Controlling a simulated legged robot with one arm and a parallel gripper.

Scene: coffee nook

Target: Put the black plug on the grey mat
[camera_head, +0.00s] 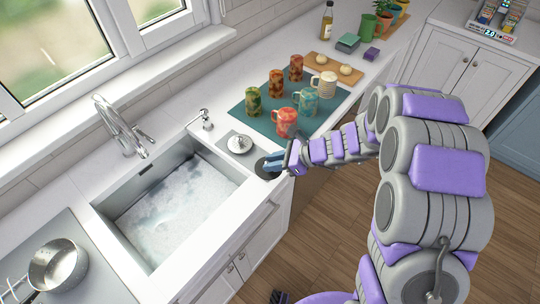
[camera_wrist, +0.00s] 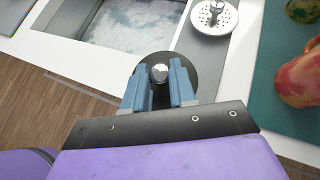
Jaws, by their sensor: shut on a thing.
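The black plug is a round black disc with a silver knob. In the wrist view the plug (camera_wrist: 180,55) sits between my gripper's blue fingers (camera_wrist: 160,82), which are shut on its knob. In the head view the plug (camera_head: 261,169) shows beside my gripper (camera_head: 271,164), near the counter's front edge, right of the sink. I cannot tell whether it touches the counter. The grey mat (camera_head: 226,137) lies just beyond, between the sink and the teal mat, with a silver strainer (camera_head: 240,143) on it. The grey mat (camera_wrist: 203,48) and strainer (camera_wrist: 216,14) also show in the wrist view.
The sink (camera_head: 215,163) with soapy water is to the left. A teal mat (camera_head: 262,127) holds several patterned mugs on the right. A pot (camera_head: 60,266) is at lower left.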

